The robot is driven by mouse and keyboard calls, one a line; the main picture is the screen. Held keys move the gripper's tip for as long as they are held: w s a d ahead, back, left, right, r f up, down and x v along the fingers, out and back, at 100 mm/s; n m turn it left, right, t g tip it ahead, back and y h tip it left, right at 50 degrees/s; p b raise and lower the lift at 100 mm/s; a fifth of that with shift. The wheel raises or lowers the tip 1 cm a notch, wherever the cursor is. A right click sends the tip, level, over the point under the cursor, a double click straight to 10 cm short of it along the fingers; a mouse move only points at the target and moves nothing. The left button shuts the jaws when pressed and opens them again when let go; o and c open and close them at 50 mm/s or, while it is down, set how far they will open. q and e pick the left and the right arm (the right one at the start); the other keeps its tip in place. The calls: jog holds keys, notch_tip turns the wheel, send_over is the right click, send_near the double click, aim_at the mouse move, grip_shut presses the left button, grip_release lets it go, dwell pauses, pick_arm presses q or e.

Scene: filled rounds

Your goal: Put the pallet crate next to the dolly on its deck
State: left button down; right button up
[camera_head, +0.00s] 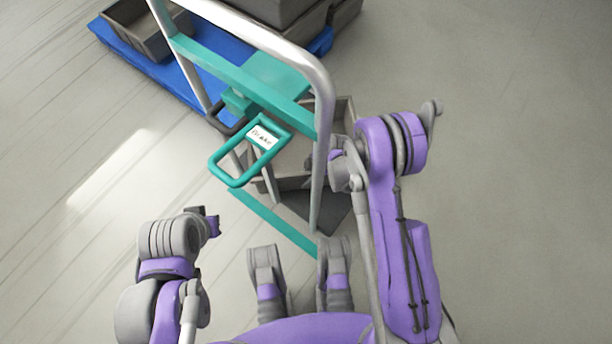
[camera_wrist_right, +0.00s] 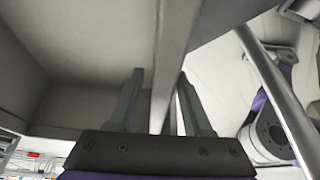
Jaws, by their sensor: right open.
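The dolly has a silver tube handle (camera_head: 322,95), a teal frame and a dark deck (camera_head: 318,208), partly hidden. A grey crate (camera_head: 290,182) shows behind the handle, on or just above the deck; I cannot tell which. My right gripper (camera_head: 330,158) is at the crate's right side, partly hidden by the handle. In the right wrist view, my right gripper (camera_wrist_right: 163,100) is open, with the crate's rim (camera_wrist_right: 170,60) running between its fingers. My left gripper (camera_head: 213,223) is at the lower left, away from the crate; its fingers are not clear.
A blue pallet (camera_head: 185,78) at the top left bears several grey crates, one open crate (camera_head: 150,38) at its left end. The teal brake loop (camera_head: 232,180) sticks out towards me. The floor is clear at left and right.

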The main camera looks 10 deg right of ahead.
jog(key=p+v, duration=0.3)
jog(key=v, duration=0.9)
jog(key=shift+d+r, duration=0.1)
jog(key=shift+r, duration=0.2)
jog(key=s+d+r+m+t+h, duration=0.1)
jog(key=s+d+r+m, duration=0.15)
jog(key=r+m, duration=0.45)
jog(key=s+d+r+m+t+h, duration=0.1)
jog(key=s+d+r+m, duration=0.1)
jog(key=s+r+m, duration=0.3)
jog(key=s+d+r+m+t+h, duration=0.2)
jog(key=s+r+m, duration=0.4)
jog(key=s+r, duration=0.3)
jog(key=s, duration=0.3)
jog(key=shift+s+d, duration=0.25)
